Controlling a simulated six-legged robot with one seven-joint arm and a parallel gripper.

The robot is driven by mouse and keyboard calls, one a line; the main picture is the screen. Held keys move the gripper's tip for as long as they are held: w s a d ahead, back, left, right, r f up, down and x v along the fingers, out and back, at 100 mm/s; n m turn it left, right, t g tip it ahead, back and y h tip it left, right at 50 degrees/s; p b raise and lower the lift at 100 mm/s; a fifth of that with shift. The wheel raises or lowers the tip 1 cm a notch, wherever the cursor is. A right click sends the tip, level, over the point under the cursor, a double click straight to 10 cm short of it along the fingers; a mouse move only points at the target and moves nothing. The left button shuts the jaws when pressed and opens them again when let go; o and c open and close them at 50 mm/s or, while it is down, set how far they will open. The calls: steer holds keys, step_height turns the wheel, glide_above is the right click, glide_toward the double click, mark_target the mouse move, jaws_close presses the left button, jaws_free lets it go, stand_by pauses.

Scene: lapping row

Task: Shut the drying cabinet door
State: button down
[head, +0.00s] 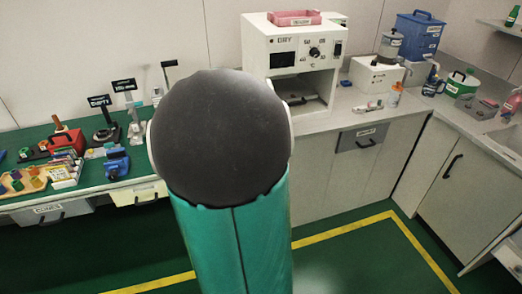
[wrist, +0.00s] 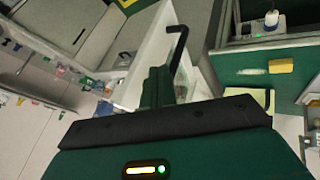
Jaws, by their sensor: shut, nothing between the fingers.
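The drying cabinet (head: 290,40) is the white box labelled DRY on the counter at upper middle of the head view. Its lower front is open, and a dark tray shows inside. The cabinet door cannot be made out in the head view; my arm covers the area left of the opening. In the wrist view a white panel (wrist: 150,45) with a black bar handle stands just past my gripper (wrist: 157,85); it looks like the open door. My gripper is shut and empty, close to this panel; I cannot tell whether they touch. The head view hides my gripper.
A pink tray (head: 294,18) lies on top of the cabinet. Bottles and a blue box (head: 418,35) stand to its right. A green bench (head: 120,180) with tools, blocks and a red box is at left. Green floor with a yellow line (head: 345,228) is clear below.

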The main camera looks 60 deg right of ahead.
steer(key=x, duration=0.9)
steer(key=shift+f, duration=0.2)
steer(key=shift+s+d, duration=0.15)
steer(key=shift+s, duration=0.05)
